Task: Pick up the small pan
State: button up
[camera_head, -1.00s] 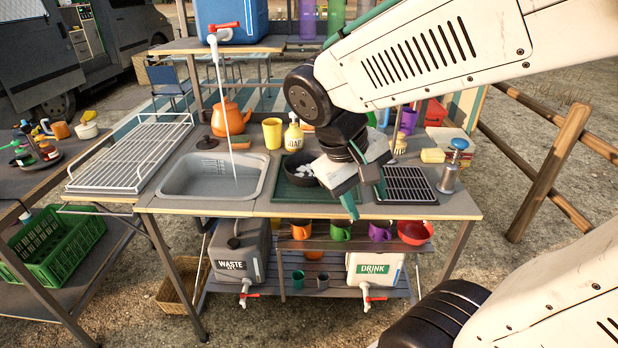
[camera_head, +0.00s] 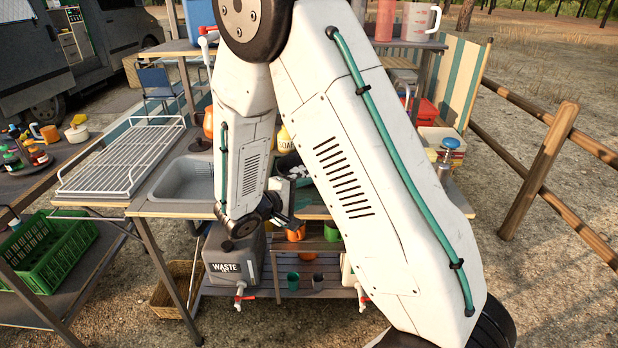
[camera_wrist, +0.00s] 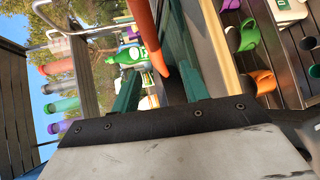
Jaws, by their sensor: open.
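A dark round shape that looks like the small pan (camera_head: 287,161) shows in a narrow gap between my arm links in the head view. Most of it is hidden, and its handle cannot be made out there. My gripper (camera_head: 294,193) is at the counter's front edge, just in front of it and partly covered by my arm. In the wrist view my gripper (camera_wrist: 152,80) has its green fingers apart. A long orange bar (camera_wrist: 148,35) reaches close to the gap between them; I cannot tell whether it is the pan's handle or touches a finger.
The sink (camera_head: 186,180) and white wire rack (camera_head: 120,155) are left of my arm. Mugs, including an orange one (camera_wrist: 263,82), are on the shelf below the counter. A green bottle (camera_wrist: 130,56) stands beyond the fingers. A metal pump (camera_head: 446,155) stands on the counter's right.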

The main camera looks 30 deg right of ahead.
jog(key=x, duration=0.7)
jog(key=shift+d+r, duration=0.25)
jog(key=shift+d, duration=0.1)
grip_shut()
